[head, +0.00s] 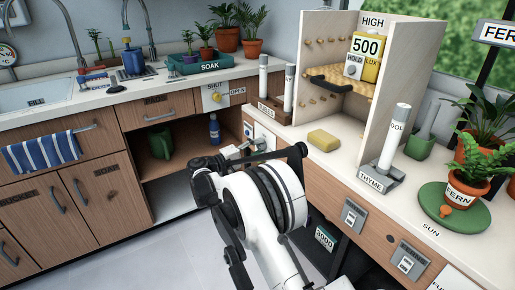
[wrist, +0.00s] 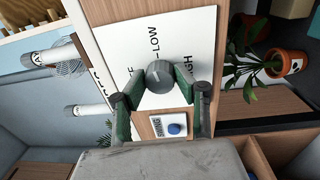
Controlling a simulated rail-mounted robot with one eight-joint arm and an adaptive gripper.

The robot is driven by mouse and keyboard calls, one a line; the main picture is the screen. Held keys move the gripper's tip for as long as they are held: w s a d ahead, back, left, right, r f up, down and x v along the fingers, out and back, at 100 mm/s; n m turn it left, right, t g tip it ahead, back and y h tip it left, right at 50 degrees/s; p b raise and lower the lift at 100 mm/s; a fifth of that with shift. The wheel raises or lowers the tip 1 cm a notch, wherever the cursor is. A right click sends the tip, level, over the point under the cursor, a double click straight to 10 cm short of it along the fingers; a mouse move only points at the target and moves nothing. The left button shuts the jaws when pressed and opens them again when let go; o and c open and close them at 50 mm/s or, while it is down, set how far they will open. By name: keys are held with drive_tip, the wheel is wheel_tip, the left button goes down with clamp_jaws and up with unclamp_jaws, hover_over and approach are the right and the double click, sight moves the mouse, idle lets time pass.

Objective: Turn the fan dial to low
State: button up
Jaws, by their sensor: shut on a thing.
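The fan dial (wrist: 157,78) is a grey round knob on a white plate (wrist: 190,35) in the wrist view. I cannot tell clearly which label the knob points to.
A small plate with a blue button (wrist: 173,129) sits just below the dial plate. In the head view, a yellow sponge (head: 324,140) and a white cylinder in the THYME holder (head: 381,180) stand on the counter. A fern pot (head: 466,192) sits on a green disc at the right.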

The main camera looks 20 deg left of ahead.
drive_tip(key=shift+m, duration=1)
drive_tip(key=o, duration=1.1)
drive_tip(key=v, duration=1.2)
drive_tip(key=shift+a, duration=0.1)
drive_tip(key=shift+w, duration=0.1)
